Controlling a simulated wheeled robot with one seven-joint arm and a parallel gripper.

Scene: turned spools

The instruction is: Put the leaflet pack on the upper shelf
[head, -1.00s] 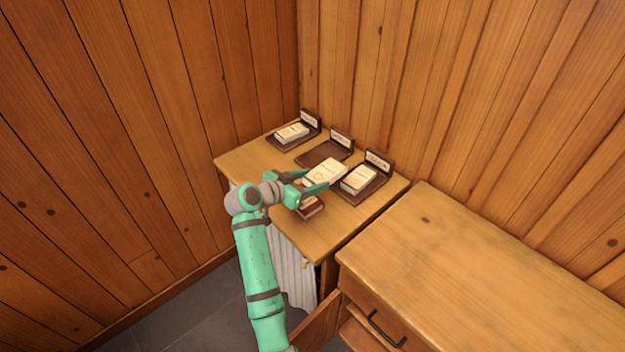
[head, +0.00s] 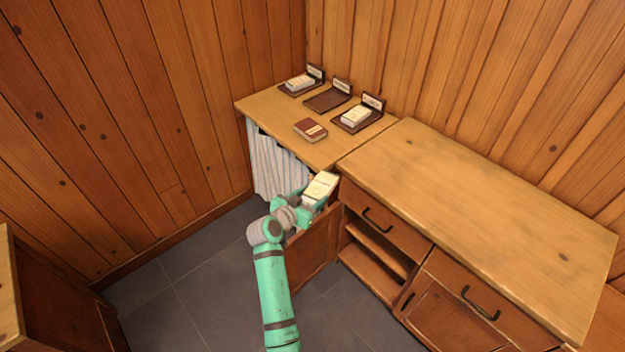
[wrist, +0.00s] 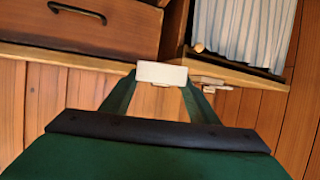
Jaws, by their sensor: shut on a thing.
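The leaflet pack (head: 321,186) is a cream-white block held in my gripper (head: 317,195), in front of the gap between the small table and the cabinet. In the wrist view the pack (wrist: 161,73) shows its pale end between the two green fingers of my gripper (wrist: 160,84), which are shut on it. The cabinet (head: 480,215) has an open compartment below its left drawer. An upper shelf (head: 378,247) and a lower board (head: 370,275) show inside it, partly in shadow. An open door (head: 312,262) stands out at the compartment's left, partly behind my gripper.
The small table (head: 275,115) carries a dark red book (head: 310,130), an empty brown tray (head: 328,98), and two trays with white packs (head: 355,116) (head: 299,81). A striped curtain (head: 275,170) hangs below it. Grey floor (head: 210,290) is free in front.

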